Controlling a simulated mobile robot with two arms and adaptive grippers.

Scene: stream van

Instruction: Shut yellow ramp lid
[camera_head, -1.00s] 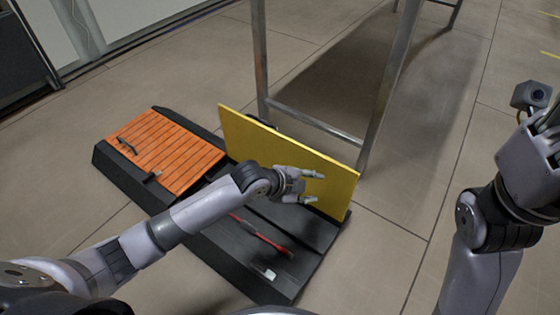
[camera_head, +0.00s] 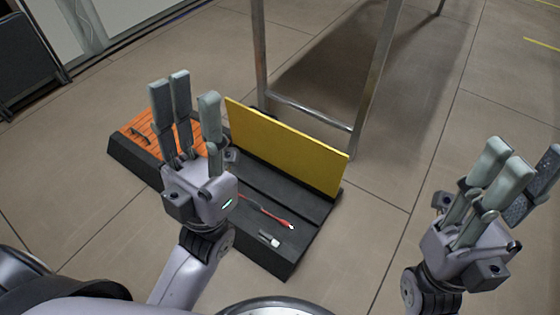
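The yellow lid (camera_head: 290,148) stands nearly upright along the far edge of the black ramp box (camera_head: 310,225), so the compartment in front of it is uncovered. A red-handled tool (camera_head: 268,213) and a small white-and-grey item (camera_head: 269,239) lie in the box. My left gripper (camera_head: 186,108) is raised, fingers up and spread open, empty, in front of the box's left part and apart from the lid. My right gripper (camera_head: 510,170) is raised at the right, fingers up and apart, empty, away from the box.
An orange slatted lid (camera_head: 142,127) lies on the box's left part, partly hidden by my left gripper. A metal frame (camera_head: 310,113) stands just behind the yellow lid. A dark folded item (camera_head: 22,60) is at the upper left. Bare floor (camera_head: 375,235) lies to the right.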

